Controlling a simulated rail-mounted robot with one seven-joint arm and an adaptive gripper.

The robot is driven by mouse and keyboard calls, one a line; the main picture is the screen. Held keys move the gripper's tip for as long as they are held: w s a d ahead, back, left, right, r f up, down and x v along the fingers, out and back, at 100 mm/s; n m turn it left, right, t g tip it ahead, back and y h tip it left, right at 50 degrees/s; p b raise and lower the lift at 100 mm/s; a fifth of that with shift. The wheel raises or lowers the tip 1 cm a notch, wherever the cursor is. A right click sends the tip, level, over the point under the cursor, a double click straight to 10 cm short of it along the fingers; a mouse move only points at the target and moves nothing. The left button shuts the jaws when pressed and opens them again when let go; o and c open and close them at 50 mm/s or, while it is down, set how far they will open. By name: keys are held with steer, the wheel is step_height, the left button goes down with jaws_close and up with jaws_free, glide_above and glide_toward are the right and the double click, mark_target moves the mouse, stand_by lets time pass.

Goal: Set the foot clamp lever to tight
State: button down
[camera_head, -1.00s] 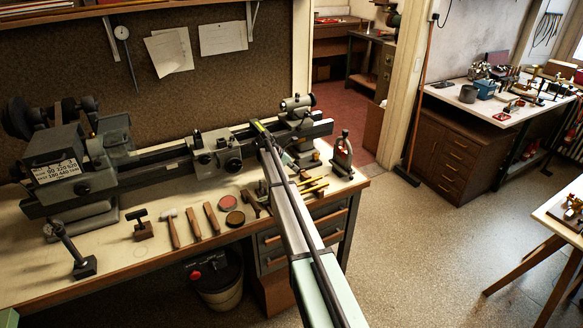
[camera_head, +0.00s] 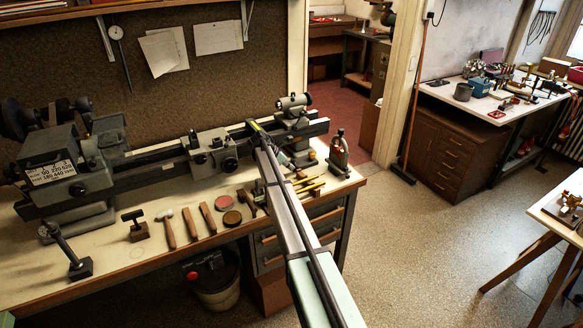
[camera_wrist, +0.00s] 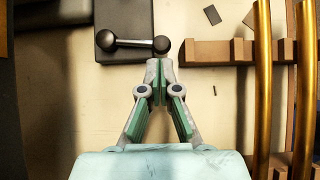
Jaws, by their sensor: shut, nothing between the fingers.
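The foot clamp lever (camera_wrist: 132,43) shows in the wrist view as a short silver bar with a dark hub at its left end and a black ball at its right end. It lies across a dark foot block (camera_wrist: 122,18), pointing right. My gripper (camera_wrist: 160,66) is shut and empty, its tips just below the black ball; I cannot tell whether they touch it. In the head view the tailstock (camera_head: 294,112) stands at the right end of the lathe. There my arm hides most of the gripper, and the lever cannot be made out.
Brass tubes (camera_wrist: 263,90) lie across a notched wooden rack (camera_wrist: 225,52) just right of my gripper. A dark upright tool (camera_head: 339,152) stands near the bench's right end. Hammers and tins lie along the bench front. Bare bench top (camera_wrist: 70,110) shows left of the gripper.

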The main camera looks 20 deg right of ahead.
steer(key=shift+a+r, duration=0.15)
steer(key=shift+a, duration=0.55)
steer(key=a, duration=0.2)
steer(key=a+r, duration=0.1)
steer(key=shift+s+a+r, duration=0.1)
steer(key=shift+s+a, duration=0.15)
steer(key=shift+a, duration=0.15)
steer(key=shift+n+t+h, duration=0.3)
steer(key=shift+h, duration=0.5)
steer(key=a+r+b, duration=0.1)
steer(key=a+b, duration=0.1)
steer(key=s+a+r+b, duration=0.1)
steer(key=a+b, duration=0.1)
steer(key=b, duration=0.1)
steer(key=a+r+b, duration=0.1)
steer(key=a+b, duration=0.1)
steer(key=shift+s+b, duration=0.3)
steer(key=shift+b, duration=0.1)
steer(key=shift+f+b, duration=0.25)
steer(key=shift+b, duration=0.1)
steer(key=shift+h, duration=0.4)
steer(key=p+x, duration=0.3)
steer(key=x, duration=0.6)
steer(key=shift+w+r, duration=0.15)
steer(key=d+p, duration=0.1)
steer(key=d, duration=0.2)
steer(key=shift+w+d, duration=0.1)
steer(key=shift+w, duration=0.1)
steer(key=shift+d+p, duration=0.35)
steer(key=shift+d, duration=0.25)
